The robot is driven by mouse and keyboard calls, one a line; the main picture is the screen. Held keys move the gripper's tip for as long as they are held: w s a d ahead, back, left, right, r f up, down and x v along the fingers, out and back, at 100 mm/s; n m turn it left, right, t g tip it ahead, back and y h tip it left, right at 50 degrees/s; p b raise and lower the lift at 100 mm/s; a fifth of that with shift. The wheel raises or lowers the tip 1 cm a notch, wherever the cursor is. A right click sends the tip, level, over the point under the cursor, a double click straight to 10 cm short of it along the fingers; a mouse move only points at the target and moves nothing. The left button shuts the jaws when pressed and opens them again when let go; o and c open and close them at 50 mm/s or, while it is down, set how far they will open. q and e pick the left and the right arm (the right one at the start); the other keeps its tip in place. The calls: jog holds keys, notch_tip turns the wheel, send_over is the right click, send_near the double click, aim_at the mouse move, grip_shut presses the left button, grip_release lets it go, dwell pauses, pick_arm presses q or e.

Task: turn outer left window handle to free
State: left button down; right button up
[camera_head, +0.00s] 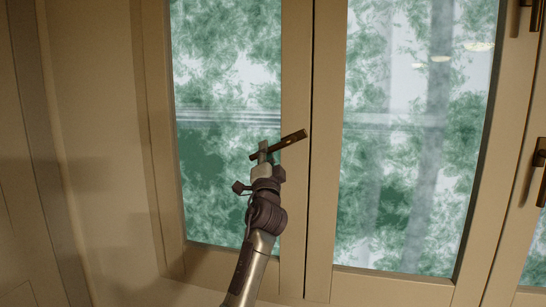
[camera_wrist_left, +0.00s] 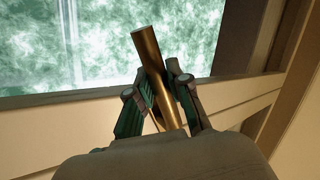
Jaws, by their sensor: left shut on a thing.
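The window handle (camera_head: 292,139) is a dark bronze bar at the left sash, where its inner stile meets the middle of the window. It lies nearly level, its right end tilted slightly up over the stile and its left end in front of the glass. My left gripper (camera_head: 263,154) is shut on the bar's left part. In the left wrist view the bar (camera_wrist_left: 147,48) stands between the two dark green fingers (camera_wrist_left: 162,100) and sticks out beyond them. The handle's mount is hard to make out. My right gripper is not in view.
The left sash (camera_head: 296,220) and the right sash (camera_head: 326,220) stand side by side with a thin dark gap between them. Further bronze handles are at the right edge, one high (camera_head: 538,15) and one lower (camera_head: 540,158). A plain wall (camera_head: 95,130) is at left.

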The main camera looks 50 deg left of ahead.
aim_at(263, 139)
pick_arm(q)
jog(key=m+t+h, duration=0.1)
jog(key=m, duration=0.1)
jog(key=r+m+t+p, duration=0.1)
jog(key=m, duration=0.1)
jog(key=r+m+t+h, duration=0.1)
jog(key=shift+s+a+r+m+h, duration=0.2)
jog(key=shift+a+r+m+h, duration=0.1)
jog(key=shift+a+m, duration=0.1)
jog(key=shift+r+m+t+h+p, duration=0.3)
jog(key=shift+m+t+h, duration=0.2)
jog(key=shift+m, duration=0.4)
jog(key=shift+r+m+t+h+p, duration=0.2)
jog(key=shift+m+t+h+p, duration=0.25)
jog(key=shift+m, duration=0.45)
jog(key=shift+r+h, duration=0.15)
jog(key=shift+h, duration=0.1)
jog(key=c, duration=1.1)
grip_release()
jog(key=shift+f, duration=0.2)
jog(key=shift+s+d+f, duration=0.15)
jog(key=shift+f, duration=0.05)
jog(key=v, duration=1.1)
jog(key=shift+s+f, duration=0.15)
